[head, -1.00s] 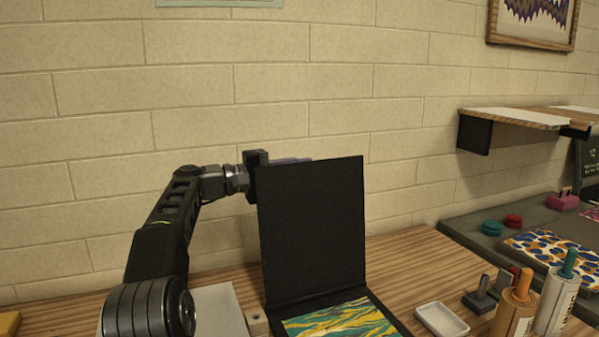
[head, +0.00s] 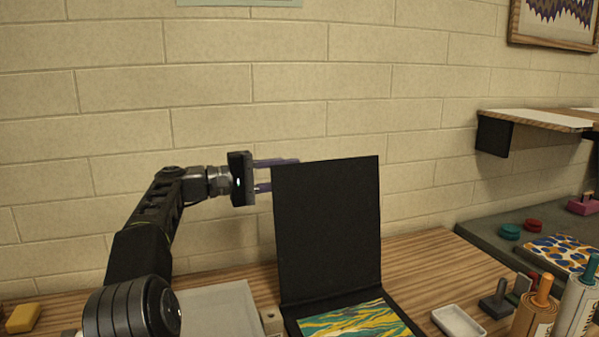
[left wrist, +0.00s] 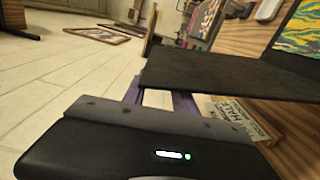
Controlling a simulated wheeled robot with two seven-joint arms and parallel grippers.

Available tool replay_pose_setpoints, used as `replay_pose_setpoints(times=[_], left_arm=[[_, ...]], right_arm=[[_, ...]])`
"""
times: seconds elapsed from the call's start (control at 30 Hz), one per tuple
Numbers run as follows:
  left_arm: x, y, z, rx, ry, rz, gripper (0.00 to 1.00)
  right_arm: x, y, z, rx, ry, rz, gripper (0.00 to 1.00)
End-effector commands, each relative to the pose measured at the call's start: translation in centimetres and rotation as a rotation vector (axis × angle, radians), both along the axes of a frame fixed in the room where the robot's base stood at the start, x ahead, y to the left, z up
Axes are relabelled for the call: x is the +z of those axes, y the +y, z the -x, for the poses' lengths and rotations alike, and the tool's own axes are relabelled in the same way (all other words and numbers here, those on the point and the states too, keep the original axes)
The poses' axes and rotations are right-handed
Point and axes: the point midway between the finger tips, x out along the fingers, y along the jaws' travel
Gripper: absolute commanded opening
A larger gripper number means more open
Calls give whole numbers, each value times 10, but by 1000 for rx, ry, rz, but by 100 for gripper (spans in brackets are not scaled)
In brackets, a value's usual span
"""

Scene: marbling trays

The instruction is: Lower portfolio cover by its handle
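The portfolio's black cover (head: 328,225) stands nearly upright at the back of its base (head: 398,312). A teal and yellow marbled sheet (head: 355,322) lies on the base. My left gripper (head: 280,174) is at the cover's upper left edge, its two purple fingers spread apart and reaching behind the cover. In the left wrist view the cover (left wrist: 230,75) lies across the fingers (left wrist: 158,98) and hides their tips. I cannot see the handle, nor whether anything is between the fingertips. My right gripper is not in view.
A white dish (head: 458,322) sits right of the portfolio, with stamps (head: 494,300) and rolled tubes (head: 535,312) beyond it. A grey panel (head: 218,312) lies to the left, and a yellow block (head: 23,318) at far left. A brick wall is behind.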

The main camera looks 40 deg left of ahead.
Motion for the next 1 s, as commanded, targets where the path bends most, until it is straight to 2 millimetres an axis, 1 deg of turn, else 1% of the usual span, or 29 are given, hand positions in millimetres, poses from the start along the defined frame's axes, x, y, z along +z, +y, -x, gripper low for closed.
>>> replay_pose_setpoints(times=[0.13, 0.57, 0.77, 1.0], left_arm=[[1, 3, 5, 0, 0, -2, 33], [1, 4, 7, 0, 0, -2, 33], [2, 13, 16, 4, 3, 2, 33], [4, 22, 31, 4, 0, -2, 33]], right_arm=[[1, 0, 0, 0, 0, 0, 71], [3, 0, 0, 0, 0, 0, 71], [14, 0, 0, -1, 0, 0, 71], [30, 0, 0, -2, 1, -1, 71]])
